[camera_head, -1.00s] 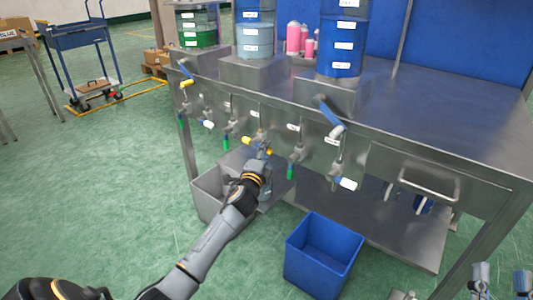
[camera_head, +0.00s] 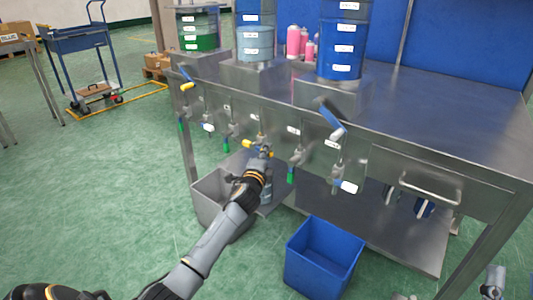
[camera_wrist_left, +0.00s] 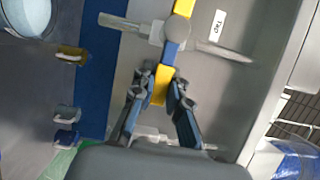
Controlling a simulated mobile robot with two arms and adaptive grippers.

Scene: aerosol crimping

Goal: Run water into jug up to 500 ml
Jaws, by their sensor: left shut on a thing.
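My left gripper (camera_head: 262,153) is at a tap in the middle of the bench's front panel. In the left wrist view, its fingertips (camera_wrist_left: 163,88) are shut on the tap's yellow and blue handle (camera_wrist_left: 159,90). Yellow parts of this tap also show in the head view (camera_head: 248,143). A small white label (camera_wrist_left: 217,24) is on the panel beside the tap. I cannot make out a jug in these frames. Grey metal parts at the bottom right of the head view may be my right gripper (camera_head: 494,281), too cut off to judge.
A grey bin (camera_head: 207,207) stands below the tap, partly behind my arm. A blue bin (camera_head: 322,258) stands on the floor to its right. Other taps, such as one with a blue lever (camera_head: 331,117), line the steel bench (camera_head: 440,120). Drums and pink bottles (camera_head: 293,41) stand on top.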

